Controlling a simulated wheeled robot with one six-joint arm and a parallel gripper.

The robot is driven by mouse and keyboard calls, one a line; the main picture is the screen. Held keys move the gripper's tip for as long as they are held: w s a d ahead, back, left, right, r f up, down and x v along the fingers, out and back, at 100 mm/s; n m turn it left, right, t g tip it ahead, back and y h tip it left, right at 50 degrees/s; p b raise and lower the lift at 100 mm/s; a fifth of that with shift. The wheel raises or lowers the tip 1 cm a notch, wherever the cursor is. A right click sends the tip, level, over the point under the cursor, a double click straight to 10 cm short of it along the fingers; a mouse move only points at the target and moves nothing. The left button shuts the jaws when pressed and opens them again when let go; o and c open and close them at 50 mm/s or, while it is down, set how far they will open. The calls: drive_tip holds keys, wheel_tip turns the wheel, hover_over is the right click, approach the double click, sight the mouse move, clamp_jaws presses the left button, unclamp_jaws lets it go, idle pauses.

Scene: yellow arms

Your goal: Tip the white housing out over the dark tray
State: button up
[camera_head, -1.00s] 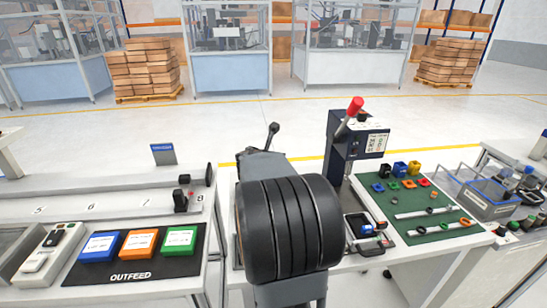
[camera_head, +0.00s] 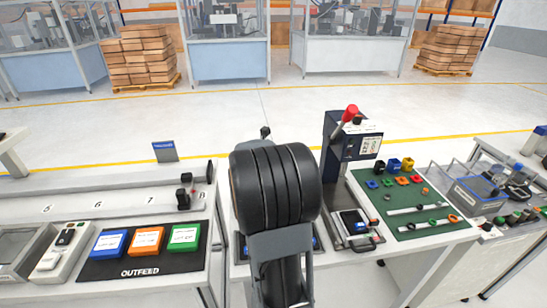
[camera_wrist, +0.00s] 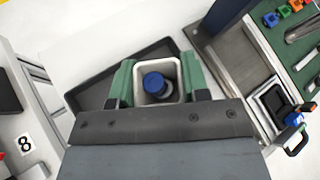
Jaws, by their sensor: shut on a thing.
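The white housing (camera_wrist: 179,96) is a squarish open-topped box in the wrist view. A blue-topped round piece (camera_wrist: 154,82) sits inside it. My gripper (camera_wrist: 157,77) has green fingers shut on the housing from its left and right sides. The dark tray (camera_wrist: 92,97) lies on the light bench below and behind the housing, partly covered by it and the gripper. In the head view my arm hides the gripper and housing.
A press with a red-knobbed lever (camera_head: 350,112) stands right of my arm. Left is a black OUTFEED mat (camera_head: 190,262) with blue, orange and green boxes.

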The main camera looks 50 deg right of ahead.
drive_tip(key=shift+s+f+n+g+p, duration=0.15)
drive_tip(key=shift+f+n+g+p, duration=0.25)
drive_tip(key=shift+p, duration=1)
drive_tip(key=shift+s+f+n+g+p, duration=0.15)
drive_tip(key=shift+n+g+p, duration=0.4)
drive_tip(key=shift+p, duration=0.8)
